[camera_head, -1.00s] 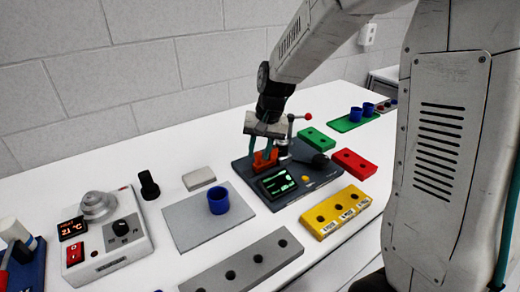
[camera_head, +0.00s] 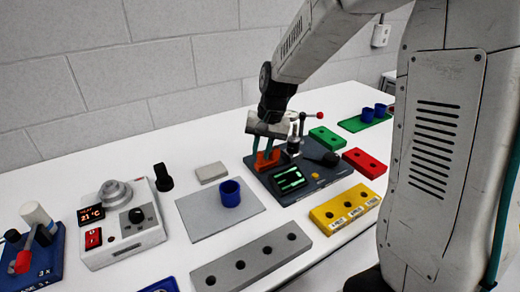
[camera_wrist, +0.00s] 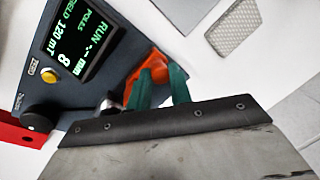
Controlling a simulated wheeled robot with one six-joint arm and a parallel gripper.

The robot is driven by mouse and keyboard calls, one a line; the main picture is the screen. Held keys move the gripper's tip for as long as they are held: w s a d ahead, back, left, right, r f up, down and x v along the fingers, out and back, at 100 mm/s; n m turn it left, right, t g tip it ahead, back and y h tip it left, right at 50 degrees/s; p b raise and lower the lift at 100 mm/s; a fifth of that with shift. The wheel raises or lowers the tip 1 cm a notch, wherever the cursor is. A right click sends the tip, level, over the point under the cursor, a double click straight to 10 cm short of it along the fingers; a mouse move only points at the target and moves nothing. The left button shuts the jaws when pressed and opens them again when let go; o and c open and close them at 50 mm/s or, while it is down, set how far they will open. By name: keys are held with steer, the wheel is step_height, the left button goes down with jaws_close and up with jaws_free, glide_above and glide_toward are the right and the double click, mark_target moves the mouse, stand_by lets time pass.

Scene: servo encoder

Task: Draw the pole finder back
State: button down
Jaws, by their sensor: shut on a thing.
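An orange part (camera_head: 267,161), which I take to be the pole finder, sits at the left end of a dark blue-grey device (camera_head: 331,173). My gripper (camera_head: 264,152) has its green fingers closed on this part from above. In the wrist view my gripper (camera_wrist: 160,78) holds the orange part (camera_wrist: 148,62) between its fingertips, which partly hide it. The device's screen (camera_wrist: 77,38) reads RUN, POLES 8 and FIELD 120 mT, with dashes before mm. A yellow button (camera_wrist: 49,75) and a black knob (camera_wrist: 42,117) are beside it.
A lever with a red ball (camera_head: 319,115) rises behind the device. A yellow block (camera_head: 345,208), red block (camera_head: 364,163) and green block (camera_head: 326,138) stand around it. A grey plate (camera_head: 190,211) with a blue cup (camera_head: 230,193) lies left. A grey holed block (camera_head: 251,258) is in front.

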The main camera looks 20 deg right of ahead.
mark_target(266, 164)
steer(key=c, duration=1.5)
jaws_free()
steer(key=shift+a, duration=0.3)
steer(key=shift+c, duration=0.2)
steer(key=shift+d, duration=0.15)
steer(key=shift+r, duration=0.2)
step_height(266, 164, up, 7)
steer(key=d, duration=0.1)
steer(key=shift+s+d+r, duration=0.15)
steer(key=shift+s+r, duration=0.05)
steer(key=shift+s, duration=0.15)
steer(key=s+r+n+h, duration=0.1)
steer(key=s+r+n, duration=0.1)
steer(key=s, duration=1.2)
steer(key=s+a+r+n+h, duration=0.1)
steer(key=s+r+n, duration=0.1)
steer(key=s, duration=1.2)
steer(key=shift+n, duration=0.7)
